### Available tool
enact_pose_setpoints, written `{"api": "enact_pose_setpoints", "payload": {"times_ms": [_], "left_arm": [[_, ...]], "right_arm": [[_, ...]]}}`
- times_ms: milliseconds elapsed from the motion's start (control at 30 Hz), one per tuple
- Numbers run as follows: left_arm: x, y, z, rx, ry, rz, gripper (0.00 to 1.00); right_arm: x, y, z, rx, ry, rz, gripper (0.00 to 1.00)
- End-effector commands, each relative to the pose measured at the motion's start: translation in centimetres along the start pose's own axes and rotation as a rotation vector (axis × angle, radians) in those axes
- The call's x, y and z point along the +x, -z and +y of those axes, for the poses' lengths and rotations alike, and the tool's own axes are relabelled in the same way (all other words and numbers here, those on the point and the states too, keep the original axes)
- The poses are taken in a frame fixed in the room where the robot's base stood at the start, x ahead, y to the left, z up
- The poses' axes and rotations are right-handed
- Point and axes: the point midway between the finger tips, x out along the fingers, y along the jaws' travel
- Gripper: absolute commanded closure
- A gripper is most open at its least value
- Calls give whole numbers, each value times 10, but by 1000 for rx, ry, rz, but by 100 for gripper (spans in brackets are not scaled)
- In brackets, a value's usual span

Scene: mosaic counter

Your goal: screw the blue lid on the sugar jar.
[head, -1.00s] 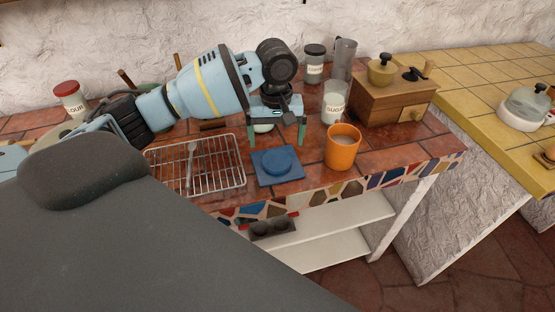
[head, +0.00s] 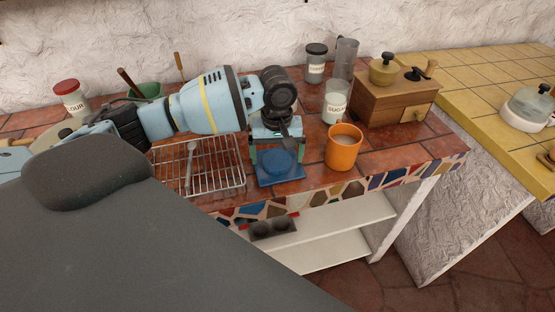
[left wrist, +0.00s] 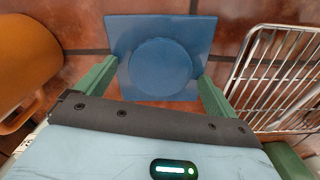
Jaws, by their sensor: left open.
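The blue lid (head: 277,163) lies on a square blue mat (head: 292,178) near the counter's front edge. It also shows in the left wrist view (left wrist: 160,66), on the mat (left wrist: 116,33). My left gripper (head: 277,168) is open and empty above the lid. In the left wrist view its two green fingers (left wrist: 155,80) stand on either side of the lid's near part; I cannot tell whether they touch it. The sugar jar (head: 334,103), white with a label and no lid on it, stands upright behind the orange mug. My right gripper is not in view.
An orange mug (head: 343,148) stands just right of the mat. A wire rack (head: 210,184) with a spoon lies to the left. A wooden grinder (head: 395,102), a dark-lidded jar (head: 315,65) and a clear container (head: 344,60) stand behind.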

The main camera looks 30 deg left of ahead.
Motion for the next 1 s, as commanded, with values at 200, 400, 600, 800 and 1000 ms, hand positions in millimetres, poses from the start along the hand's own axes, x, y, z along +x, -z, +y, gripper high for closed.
{"api": "enact_pose_setpoints", "payload": {"times_ms": [200,400,600,800,1000], "left_arm": [[0,0,0,0,0,0,11],[-1,0,0,0,0,0,37],[-1,0,0,0,0,0,52],[-2,0,0,0,-1,1,52],[-15,0,1,0,-2,2,52]], "right_arm": [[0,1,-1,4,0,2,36],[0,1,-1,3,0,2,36],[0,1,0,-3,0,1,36],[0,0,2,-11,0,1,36],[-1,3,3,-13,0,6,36]]}}
